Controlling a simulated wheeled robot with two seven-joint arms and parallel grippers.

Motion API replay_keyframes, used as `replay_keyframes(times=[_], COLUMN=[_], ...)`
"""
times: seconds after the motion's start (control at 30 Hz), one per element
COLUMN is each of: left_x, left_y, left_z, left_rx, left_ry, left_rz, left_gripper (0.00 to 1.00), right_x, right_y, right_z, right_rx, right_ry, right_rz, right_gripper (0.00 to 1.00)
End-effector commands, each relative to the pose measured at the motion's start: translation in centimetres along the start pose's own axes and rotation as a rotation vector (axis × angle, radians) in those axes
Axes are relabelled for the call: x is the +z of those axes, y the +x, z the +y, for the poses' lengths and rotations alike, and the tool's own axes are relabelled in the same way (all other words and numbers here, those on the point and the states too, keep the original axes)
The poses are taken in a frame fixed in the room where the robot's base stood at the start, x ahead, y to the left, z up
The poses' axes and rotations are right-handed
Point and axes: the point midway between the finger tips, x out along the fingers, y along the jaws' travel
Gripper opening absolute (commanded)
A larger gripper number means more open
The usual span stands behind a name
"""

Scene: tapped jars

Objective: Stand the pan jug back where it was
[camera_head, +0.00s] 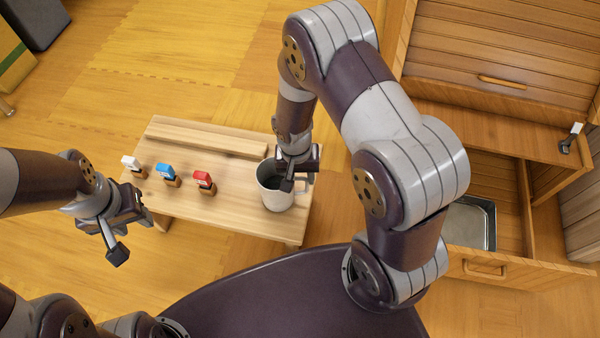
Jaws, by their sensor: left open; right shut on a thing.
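A light grey jug (273,201) with a dark inside stands upright at the right end of the low wooden table (235,212). My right gripper (290,183) reaches down from above and is shut on the jug at its right side of the rim; the fingers hide that part. I cannot tell whether the jug's base touches the table or hangs just above it. My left gripper (110,238) is open and empty, off the table's left end, apart from everything.
Small blocks with a white tap (131,162), a blue tap (166,171) and a red tap (203,178) stand in a row left of the jug. A raised plank (205,137) runs along the back. At right, an open wooden drawer (510,272) holds a metal pan (470,224).

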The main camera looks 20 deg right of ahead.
Motion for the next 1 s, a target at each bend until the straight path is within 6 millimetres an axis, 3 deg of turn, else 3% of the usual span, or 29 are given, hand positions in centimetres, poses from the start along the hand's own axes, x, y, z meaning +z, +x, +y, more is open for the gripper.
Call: replay_keyframes(times=[0.83, 0.87, 0.93, 1.0], left_x=[0.06, 0.06, 0.06, 0.06], left_y=[0.54, 0.54, 0.54, 0.54], left_z=[0.0, 0.0, 0.0, 0.0], left_rx=[0.0, 0.0, 0.0, 0.0], left_ry=[0.0, 0.0, 0.0, 0.0], left_rz=[0.0, 0.0, 0.0, 0.0], left_gripper=[0.42, 0.42, 0.42, 0.42], right_x=[-0.04, -0.04, -0.04, -0.03], right_y=[0.72, 0.72, 0.72, 0.73], right_z=[-0.08, -0.08, -0.07, -0.07], right_rx=[-0.001, -0.001, -0.001, -0.001], right_ry=[0.0, 0.0, 0.0, 0.0], right_rz=[0.001, 0.001, 0.001, 0.001], right_gripper=[0.0, 0.51, 0.73, 0.74])
